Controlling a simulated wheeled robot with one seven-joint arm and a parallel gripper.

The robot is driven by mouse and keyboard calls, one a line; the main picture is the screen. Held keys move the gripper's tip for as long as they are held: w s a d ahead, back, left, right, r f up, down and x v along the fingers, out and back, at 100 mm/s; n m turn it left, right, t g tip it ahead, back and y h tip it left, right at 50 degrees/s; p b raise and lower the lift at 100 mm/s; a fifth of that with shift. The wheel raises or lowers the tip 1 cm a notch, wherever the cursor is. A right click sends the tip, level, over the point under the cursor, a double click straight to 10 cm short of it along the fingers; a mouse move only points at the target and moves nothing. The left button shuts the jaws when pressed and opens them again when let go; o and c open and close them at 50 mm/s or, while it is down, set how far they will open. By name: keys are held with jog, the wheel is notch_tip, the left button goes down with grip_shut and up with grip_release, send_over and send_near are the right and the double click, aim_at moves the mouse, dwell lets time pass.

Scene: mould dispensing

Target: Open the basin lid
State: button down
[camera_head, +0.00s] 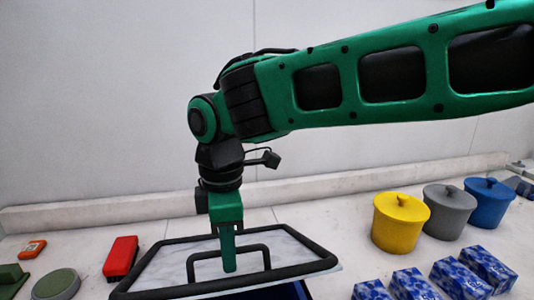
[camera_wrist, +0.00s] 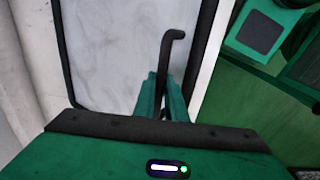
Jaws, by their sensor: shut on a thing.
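The basin lid (camera_head: 292,246) is a white marbled panel in a black frame, at the bottom middle of the head view. It also shows in the wrist view (camera_wrist: 110,50). A black U-shaped handle (camera_head: 254,247) stands on the lid, and part of it shows in the wrist view (camera_wrist: 171,48). My green gripper (camera_head: 229,262) points down at the middle of the handle, with its fingers shut on it. The fingers also show in the wrist view (camera_wrist: 165,100). A dark blue edge (camera_head: 301,290) shows just below the lid's front right corner. The basin's inside is hidden.
Yellow (camera_head: 400,225), grey (camera_head: 448,212) and blue (camera_head: 488,203) lidded pots stand at right. Several blue patterned boxes (camera_head: 460,277) lie in front of them. At left are a red block (camera_head: 120,257), a round green-grey thing (camera_head: 56,285) and an orange item (camera_head: 32,249). A wall closes the back.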

jog(key=shift+w+r, duration=0.25)
jog(key=shift+w+a+r, duration=0.15)
jog(key=shift+w+r, duration=0.5)
jog(key=shift+r, duration=0.2)
jog(key=shift+w+a+r, duration=0.15)
jog(key=shift+w+r, duration=0.45)
jog(key=shift+r, duration=0.2)
jog(key=shift+w+a+r, duration=0.2)
jog(key=shift+w+r, duration=0.55)
jog(key=shift+w+a+r, duration=0.2)
jog(key=shift+w+r, duration=0.55)
